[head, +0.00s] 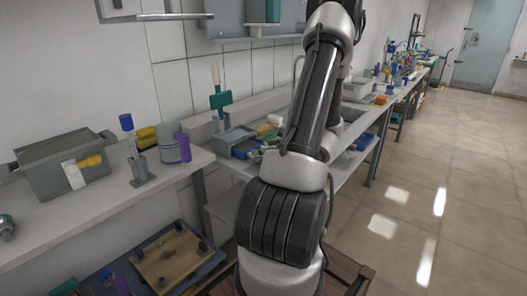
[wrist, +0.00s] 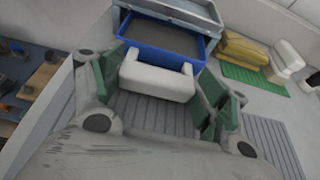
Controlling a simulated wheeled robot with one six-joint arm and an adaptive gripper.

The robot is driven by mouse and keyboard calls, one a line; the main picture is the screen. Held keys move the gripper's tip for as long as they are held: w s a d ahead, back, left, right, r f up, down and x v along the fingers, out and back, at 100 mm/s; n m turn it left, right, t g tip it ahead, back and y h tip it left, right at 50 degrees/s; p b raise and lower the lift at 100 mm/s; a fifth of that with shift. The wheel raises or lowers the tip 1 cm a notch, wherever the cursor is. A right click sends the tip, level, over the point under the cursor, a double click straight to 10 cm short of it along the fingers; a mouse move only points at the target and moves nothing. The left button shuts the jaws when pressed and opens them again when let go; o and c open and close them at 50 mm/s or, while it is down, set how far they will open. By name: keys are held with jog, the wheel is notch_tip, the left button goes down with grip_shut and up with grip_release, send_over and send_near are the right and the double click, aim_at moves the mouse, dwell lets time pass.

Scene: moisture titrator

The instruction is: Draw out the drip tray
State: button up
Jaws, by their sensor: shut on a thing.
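The drip tray is blue with a grey inner floor and sits at the top middle of the wrist view (wrist: 165,38). Its blue side also shows in the head view (head: 243,149), at the front of the grey titrator body (head: 232,136). A pale handle (wrist: 157,83) stands out from the tray's front. My gripper (wrist: 160,88), with green finger pads, is around this handle, one finger on each side, and is shut on it. The tray's back end meets the grey housing (wrist: 180,10). In the head view my arm hides most of the gripper.
A yellow item (wrist: 243,48) and a white item (wrist: 287,58) lie right of the tray by a green mat (wrist: 255,76). A ribbed grey surface (wrist: 262,135) lies below. In the head view, a sink bench stands beyond my arm, with open floor (head: 400,200) right.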

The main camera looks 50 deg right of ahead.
dwell(0.3)
jog(key=shift+s+d, duration=0.15)
jog(key=shift+s, duration=1.35)
jog(key=shift+s+d, duration=0.1)
jog(key=shift+s, duration=1.4)
jog(key=shift+s, duration=0.5)
